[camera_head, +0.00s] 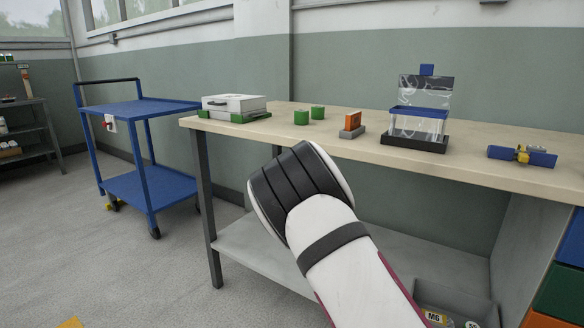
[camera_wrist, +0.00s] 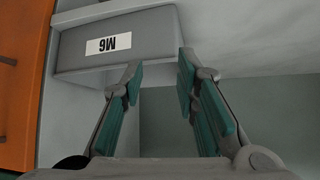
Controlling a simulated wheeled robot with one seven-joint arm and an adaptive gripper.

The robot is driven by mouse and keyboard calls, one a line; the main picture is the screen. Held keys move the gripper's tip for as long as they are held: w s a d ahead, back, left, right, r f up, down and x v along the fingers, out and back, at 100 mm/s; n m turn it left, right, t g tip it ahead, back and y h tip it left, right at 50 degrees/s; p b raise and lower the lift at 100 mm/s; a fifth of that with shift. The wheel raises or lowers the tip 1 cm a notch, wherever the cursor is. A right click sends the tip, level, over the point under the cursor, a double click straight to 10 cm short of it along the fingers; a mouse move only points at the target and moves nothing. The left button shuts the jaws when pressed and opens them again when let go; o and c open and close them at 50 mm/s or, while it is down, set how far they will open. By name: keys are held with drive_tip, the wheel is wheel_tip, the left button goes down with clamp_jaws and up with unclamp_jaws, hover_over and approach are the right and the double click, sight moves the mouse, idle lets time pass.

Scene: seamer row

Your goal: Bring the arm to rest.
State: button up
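My arm shows in the head view as a white link with dark bands, bent in front of the workbench (camera_head: 470,165). My gripper (camera_wrist: 160,72) shows in the wrist view with its two green-padded fingers apart and nothing between them. In the head view the gripper is hidden. Ahead of the fingertips in the wrist view is a grey bin (camera_wrist: 150,38) labelled M6, seen upside down. I cannot tell exactly how far the fingertips are from it.
Grey bins (camera_head: 455,300) stand on the bench's lower shelf (camera_head: 245,240). The benchtop holds a white case (camera_head: 235,103), green cylinders (camera_head: 301,117), an orange-and-grey block (camera_head: 352,124), a clear-walled fixture (camera_head: 415,143) and a blue-yellow part (camera_head: 522,155). A blue cart (camera_head: 140,107) stands left. Coloured drawers (camera_head: 560,292) are right.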

drive_tip(key=s+a+r+n+g+y, duration=0.2)
drive_tip(key=s+a+r+y, duration=0.2)
drive_tip(key=s+a+r, duration=0.45)
drive_tip(key=s+a+r+n+g+y, duration=0.1)
drive_tip(key=s+a+r+g+y, duration=0.2)
drive_tip(key=s+r, duration=0.55)
drive_tip(key=s+r+n+g+p, duration=0.1)
drive_tip(key=s+r+n, duration=0.2)
drive_tip(key=s+r, duration=0.6)
drive_tip(key=s+r+n+p, duration=0.1)
drive_tip(key=s+r+n, duration=0.2)
drive_tip(key=s+r, duration=0.55)
wheel_tip(320, 180, up, 37)
drive_tip(key=s+t+p, duration=0.2)
drive_tip(key=t+p, duration=0.1)
drive_tip(key=p, duration=3.4)
drive_tip(key=shift+s+d+t+h, duration=0.15)
drive_tip(key=shift+d+t+h, duration=0.15)
drive_tip(key=shift+d, duration=0.05)
